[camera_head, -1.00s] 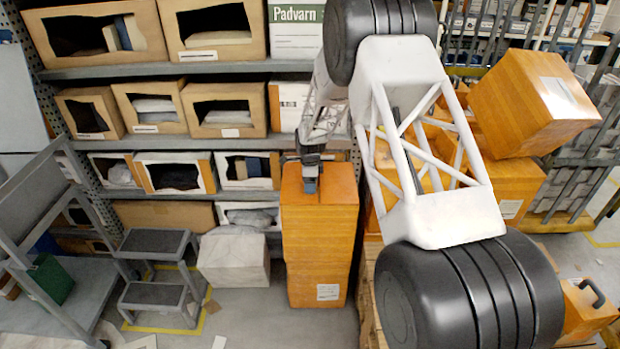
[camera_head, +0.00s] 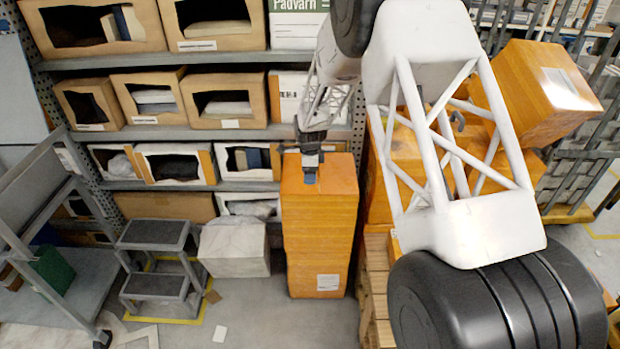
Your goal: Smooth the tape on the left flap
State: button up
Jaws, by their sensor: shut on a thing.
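A tall orange carton stack (camera_head: 319,235) stands upright in the middle, with a white label (camera_head: 328,282) low on its front. The top carton (camera_head: 340,175) shows its upper face, and the left flap (camera_head: 292,181) is the part of it left of my gripper. The tape cannot be made out. My gripper (camera_head: 310,180) reaches down from behind onto this upper face, left of its centre.
Racks with open cardboard bins (camera_head: 230,100) stand close behind. A grey step stool (camera_head: 160,262), a white box (camera_head: 234,248) and a trolley (camera_head: 60,285) are at left. More orange cartons (camera_head: 540,90) are piled at right. Floor in front is partly clear.

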jog(key=shift+r, duration=1.9)
